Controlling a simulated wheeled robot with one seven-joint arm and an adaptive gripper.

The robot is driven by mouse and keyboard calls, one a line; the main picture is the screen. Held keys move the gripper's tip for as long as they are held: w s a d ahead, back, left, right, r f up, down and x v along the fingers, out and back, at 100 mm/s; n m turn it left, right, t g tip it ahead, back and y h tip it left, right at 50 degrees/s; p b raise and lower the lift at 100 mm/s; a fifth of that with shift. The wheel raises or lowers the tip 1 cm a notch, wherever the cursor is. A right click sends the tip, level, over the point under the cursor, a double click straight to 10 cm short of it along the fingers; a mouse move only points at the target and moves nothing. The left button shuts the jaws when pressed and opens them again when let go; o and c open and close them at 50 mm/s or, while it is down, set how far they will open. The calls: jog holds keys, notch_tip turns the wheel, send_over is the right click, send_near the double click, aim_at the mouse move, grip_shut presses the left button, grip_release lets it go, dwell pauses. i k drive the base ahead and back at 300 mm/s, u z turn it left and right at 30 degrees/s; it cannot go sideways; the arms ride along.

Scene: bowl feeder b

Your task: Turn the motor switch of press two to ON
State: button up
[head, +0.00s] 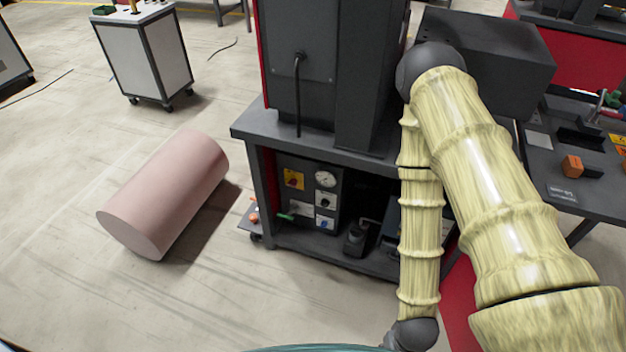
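A dark control panel (310,215) sits on the left of the shelf under a dark machine (335,75), likely a press; I cannot read its number. The panel has a red rotary switch on a yellow plate (293,180), a round white gauge (325,179), a switch on a white plate (326,201) and a blue knob on a white plate (325,224). The labels are too small to read, so I cannot tell which is the motor switch or its setting. My arm bends down on the right of the panel; my gripper is out of view.
A pink cylinder (165,195) lies on the floor at left. A wheeled cabinet (145,55) stands behind it. A green-handled item (285,217) sticks out near the panel's lower left. A side table (585,190) is at right. Floor before the panel is clear.

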aim_at(292, 182)
jog(key=z, duration=0.15)
jog(key=k, duration=0.45)
jog(key=z, duration=0.55)
jog(key=k, duration=0.85)
jog(key=u, duration=0.45)
jog(key=i, duration=0.65)
jog(key=u, duration=0.7)
jog(key=i, duration=0.85)
jog(key=z, duration=0.15)
